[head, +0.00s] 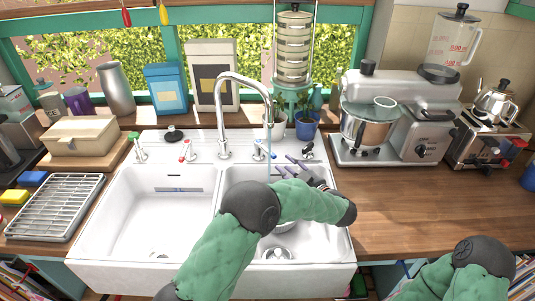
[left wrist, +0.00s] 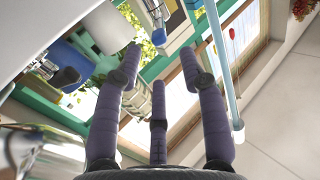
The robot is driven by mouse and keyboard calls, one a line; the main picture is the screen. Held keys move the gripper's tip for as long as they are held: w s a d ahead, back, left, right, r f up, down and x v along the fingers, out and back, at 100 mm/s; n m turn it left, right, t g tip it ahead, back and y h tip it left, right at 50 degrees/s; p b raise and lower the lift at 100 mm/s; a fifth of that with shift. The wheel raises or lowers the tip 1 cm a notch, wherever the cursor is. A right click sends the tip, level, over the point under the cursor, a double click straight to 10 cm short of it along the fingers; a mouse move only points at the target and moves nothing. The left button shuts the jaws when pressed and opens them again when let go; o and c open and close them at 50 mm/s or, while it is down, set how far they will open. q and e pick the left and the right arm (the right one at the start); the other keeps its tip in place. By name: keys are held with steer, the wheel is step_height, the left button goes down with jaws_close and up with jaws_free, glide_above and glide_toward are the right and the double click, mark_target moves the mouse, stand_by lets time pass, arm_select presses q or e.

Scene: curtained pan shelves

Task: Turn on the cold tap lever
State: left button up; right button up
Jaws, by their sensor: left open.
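The cold tap lever (head: 259,149), a white upright with blue marking, stands on the sink's back ledge, right of the chrome spout (head: 224,110). A thin pale blue stream, like water, hangs from the spout end into the right basin, and a similar pale blue column (left wrist: 222,70) shows in the left wrist view. My left gripper (head: 286,165) is open, with purple fingers just right of and in front of the lever. In the left wrist view its fingers (left wrist: 160,62) are spread and hold nothing. I cannot tell whether it touches the lever. My right gripper is out of view.
A red-marked lever (head: 187,151) stands left of the spout, with a green one (head: 137,148) further left. A black-topped fitting (head: 308,149) and a blue pot (head: 306,125) are close to my left gripper. The counter (head: 430,205) at right is clear.

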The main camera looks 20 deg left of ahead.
mark_target(276, 157)
arm_select(q)
steer(key=b+x, duration=0.2)
steer(key=x, duration=0.7)
steer(key=shift+w+a+f, duration=0.1)
steer(key=shift+w+a, duration=0.05)
jaws_close()
